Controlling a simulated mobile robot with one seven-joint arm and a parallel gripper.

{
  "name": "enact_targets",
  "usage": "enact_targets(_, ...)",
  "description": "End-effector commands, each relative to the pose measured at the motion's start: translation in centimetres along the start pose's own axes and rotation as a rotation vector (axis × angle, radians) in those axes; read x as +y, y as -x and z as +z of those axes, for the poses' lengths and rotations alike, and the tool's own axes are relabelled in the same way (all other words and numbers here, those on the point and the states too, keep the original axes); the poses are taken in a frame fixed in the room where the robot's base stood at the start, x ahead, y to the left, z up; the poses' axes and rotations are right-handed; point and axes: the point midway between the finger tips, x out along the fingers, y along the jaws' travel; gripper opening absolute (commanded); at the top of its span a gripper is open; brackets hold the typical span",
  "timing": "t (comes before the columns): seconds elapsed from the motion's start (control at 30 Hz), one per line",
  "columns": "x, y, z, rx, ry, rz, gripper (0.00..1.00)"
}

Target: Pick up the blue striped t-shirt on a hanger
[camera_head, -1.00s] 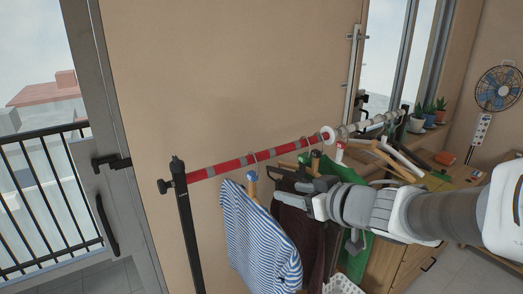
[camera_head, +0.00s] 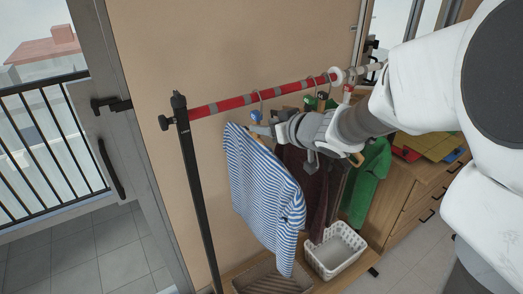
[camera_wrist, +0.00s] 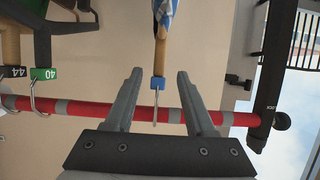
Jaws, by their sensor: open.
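The blue striped t-shirt (camera_head: 265,190) hangs on a hanger from the red and grey rail (camera_head: 225,104), the leftmost garment on it. In the wrist view a bit of the shirt (camera_wrist: 168,12) shows at the top, with its wooden hanger (camera_wrist: 160,48) and a blue size marker (camera_wrist: 158,82). My gripper (camera_wrist: 155,75) is open in the wrist view, a finger on each side of the marker and hanger neck, with gaps on both sides. In the head view my gripper (camera_head: 262,128) is at the hanger's top, its fingertips partly hidden.
Dark and green garments (camera_head: 368,180) hang to the right of the shirt, close to my arm. Green and black size markers (camera_wrist: 42,74) show in the wrist view. A white basket (camera_head: 335,252) and a woven one (camera_head: 270,282) stand below. The rail's black post (camera_head: 195,190) is at left.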

Motion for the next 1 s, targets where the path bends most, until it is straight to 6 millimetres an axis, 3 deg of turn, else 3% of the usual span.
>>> enact_targets(0.3,0.1,-4.2,0.4,-0.002,0.000,-0.001,0.55)
enact_targets(0.63,0.2,-4.8,0.3,-0.001,-0.001,0.001,0.55)
enact_targets(0.93,0.2,-4.8,0.3,-0.001,-0.001,0.001,0.03)
enact_targets(1.0,0.2,-4.8,0.3,-0.001,-0.001,0.001,0.00)
